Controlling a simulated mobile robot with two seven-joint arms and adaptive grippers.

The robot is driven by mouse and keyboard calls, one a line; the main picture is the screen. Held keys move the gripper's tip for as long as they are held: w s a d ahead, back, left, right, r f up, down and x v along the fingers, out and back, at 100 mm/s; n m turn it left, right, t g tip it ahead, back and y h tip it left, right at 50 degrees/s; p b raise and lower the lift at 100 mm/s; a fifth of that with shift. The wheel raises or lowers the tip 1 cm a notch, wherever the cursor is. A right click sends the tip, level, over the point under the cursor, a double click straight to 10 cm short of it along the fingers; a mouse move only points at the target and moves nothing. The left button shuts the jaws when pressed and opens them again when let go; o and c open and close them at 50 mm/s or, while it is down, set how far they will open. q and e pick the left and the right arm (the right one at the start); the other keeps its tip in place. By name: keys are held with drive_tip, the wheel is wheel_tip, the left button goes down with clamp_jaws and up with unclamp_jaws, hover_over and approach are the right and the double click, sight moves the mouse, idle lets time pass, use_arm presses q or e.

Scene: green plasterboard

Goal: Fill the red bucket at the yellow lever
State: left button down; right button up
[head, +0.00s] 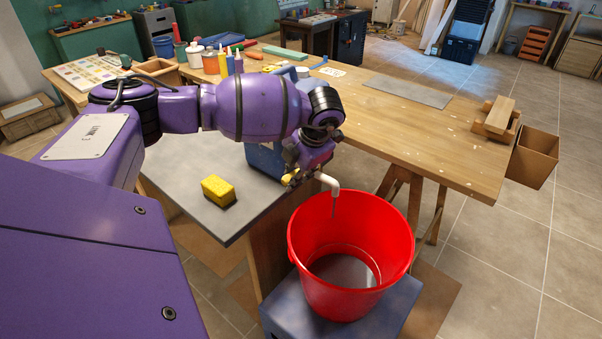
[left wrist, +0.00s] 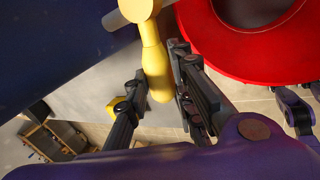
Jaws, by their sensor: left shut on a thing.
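The red bucket (head: 390,245) stands upright on a blue-grey block, under a pale bent spout (head: 328,182). A thin line like running water drops from the spout into it. A greyish, water-like surface shows low inside the bucket. The yellow lever (head: 287,180) is at the blue container beside the spout, mostly hidden by my left gripper (head: 298,174). In the left wrist view the lever (left wrist: 153,55) lies between the fingers of my left gripper (left wrist: 160,84), which is shut on it. The bucket rim (left wrist: 235,62) is right of the fingers.
The blue container (head: 262,160) stands on a grey board (head: 190,205), with a yellow sponge (head: 218,190) left of it. Paint bottles and pots crowd the back of the wooden table (head: 400,130). A blue-grey block (head: 385,315) carries the bucket. Tiled floor is free at the right.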

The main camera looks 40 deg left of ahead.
use_arm(q)
drive_tip(key=c, duration=1.5)
unclamp_jaws()
drive_tip(key=shift+r, duration=0.1)
drive_tip(key=v, duration=1.2)
drive_tip(key=shift+a, duration=0.1)
